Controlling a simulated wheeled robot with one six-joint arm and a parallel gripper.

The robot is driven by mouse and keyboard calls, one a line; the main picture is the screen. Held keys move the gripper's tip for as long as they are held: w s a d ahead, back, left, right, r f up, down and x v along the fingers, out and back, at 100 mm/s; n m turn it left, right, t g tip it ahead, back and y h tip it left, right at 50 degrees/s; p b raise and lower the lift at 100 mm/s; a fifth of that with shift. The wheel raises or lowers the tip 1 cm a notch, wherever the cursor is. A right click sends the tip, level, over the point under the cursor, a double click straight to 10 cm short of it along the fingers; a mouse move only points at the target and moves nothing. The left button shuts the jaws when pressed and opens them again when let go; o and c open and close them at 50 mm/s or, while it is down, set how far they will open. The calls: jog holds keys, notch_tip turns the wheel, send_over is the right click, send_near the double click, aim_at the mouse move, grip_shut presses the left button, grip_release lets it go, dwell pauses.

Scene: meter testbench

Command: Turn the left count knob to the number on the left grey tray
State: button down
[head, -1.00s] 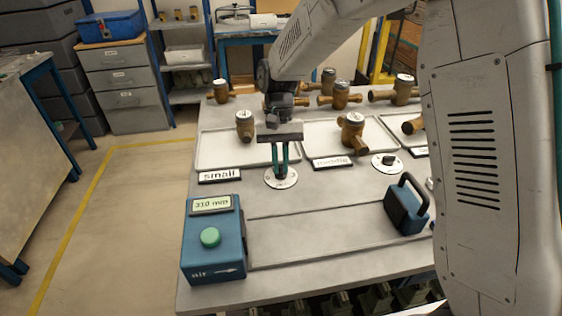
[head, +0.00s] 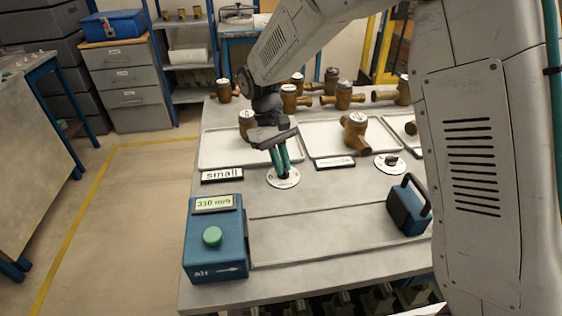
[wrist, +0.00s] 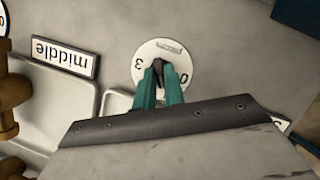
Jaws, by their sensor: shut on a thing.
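The left count knob's white round dial (head: 283,182) lies on the table in front of the left grey tray. My gripper (head: 284,170) points down with its green fingers shut on the dark knob. In the wrist view my gripper (wrist: 159,82) pinches the knob (wrist: 158,66) over the dial (wrist: 178,54); a 3 shows at the dial's left and a 0 at its right. The other digits and the knob's pointer are hidden or unclear. The left grey tray (head: 208,154) holds a brass meter (head: 246,119), partly hidden by my gripper. I cannot read a number on this tray.
A "small" label (head: 222,175) stands before the left tray, a "middle" label (wrist: 65,58) before the middle tray (head: 319,145). A second dial (head: 388,170) is to the right. A blue air box (head: 214,243) with green button and a blue handled block (head: 407,206) stand nearer.

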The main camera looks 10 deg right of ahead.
jog(key=shift+s+f, duration=0.1)
jog(key=shift+f, duration=0.05)
jog(key=c, duration=1.5)
grip_release()
jog(key=v, duration=0.8)
